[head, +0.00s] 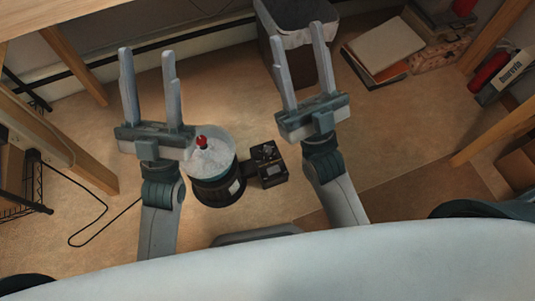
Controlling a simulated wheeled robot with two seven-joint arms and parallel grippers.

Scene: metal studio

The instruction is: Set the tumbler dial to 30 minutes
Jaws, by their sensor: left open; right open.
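The tumbler (217,185) is a dark round drum with a clear top and a red knob, low in the middle of the head view. A small black control box (268,167) is attached at its right side. A dial (265,152) seems to sit on top of the box, but its setting is too small to read. My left gripper (147,55) is open and empty, pointing up the picture, left of and beyond the tumbler. My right gripper (297,33) is open and empty, beyond and to the right of the box. Neither gripper touches the tumbler or box.
A grey bin (296,12) stands at the top, behind my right gripper. Books (385,50) and a red cylinder (488,73) lie at the upper right. Wooden legs (75,150) stand at both sides. A black cable (90,235) lies at left. Brown floor (225,85) is clear between the grippers.

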